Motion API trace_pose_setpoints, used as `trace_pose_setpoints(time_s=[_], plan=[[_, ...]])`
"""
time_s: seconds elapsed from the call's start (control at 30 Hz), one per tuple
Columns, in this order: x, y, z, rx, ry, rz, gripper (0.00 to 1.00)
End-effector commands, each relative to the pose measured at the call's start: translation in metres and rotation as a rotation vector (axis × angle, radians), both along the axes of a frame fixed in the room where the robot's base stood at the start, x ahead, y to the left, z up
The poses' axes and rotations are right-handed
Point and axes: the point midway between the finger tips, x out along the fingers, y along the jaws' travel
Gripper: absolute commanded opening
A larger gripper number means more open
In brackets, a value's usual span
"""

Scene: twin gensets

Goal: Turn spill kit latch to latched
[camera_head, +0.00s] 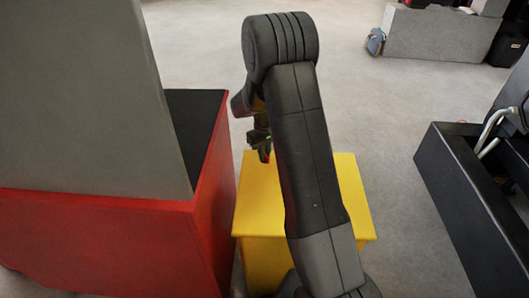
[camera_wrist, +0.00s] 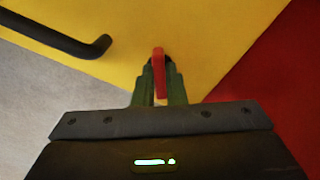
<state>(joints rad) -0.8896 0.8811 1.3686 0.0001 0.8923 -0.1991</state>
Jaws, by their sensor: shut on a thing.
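The spill kit is a yellow box (camera_head: 258,205) that stands on the floor in the middle of the head view, partly hidden behind my arm. Its yellow face fills the upper part of the wrist view (camera_wrist: 215,45). The latch is a red lever (camera_wrist: 158,62), upright in the wrist view. My gripper (camera_wrist: 158,84) is shut on the lever, with a greenish finger on each side of it. The latch's pivot and any markings are hidden.
A black bar handle (camera_wrist: 70,40) sits on the yellow face, left of the latch. A red base (camera_head: 205,235) with a grey block (camera_head: 85,100) stands close left of the box. A black trough (camera_head: 465,190) lies to the right, with bare floor between.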

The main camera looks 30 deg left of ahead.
Motion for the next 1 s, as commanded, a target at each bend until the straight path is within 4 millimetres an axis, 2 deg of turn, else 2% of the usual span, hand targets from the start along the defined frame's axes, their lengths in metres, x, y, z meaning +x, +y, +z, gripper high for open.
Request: trace_pose_setpoints(time_s=[0.5,1.0], plan=[[0.0003,0.0001,0.0009,0.001,-0.001,-0.434,0.0],[0.0004,0.0003,0.0008,0.001,-0.001,-0.596,0.0]])
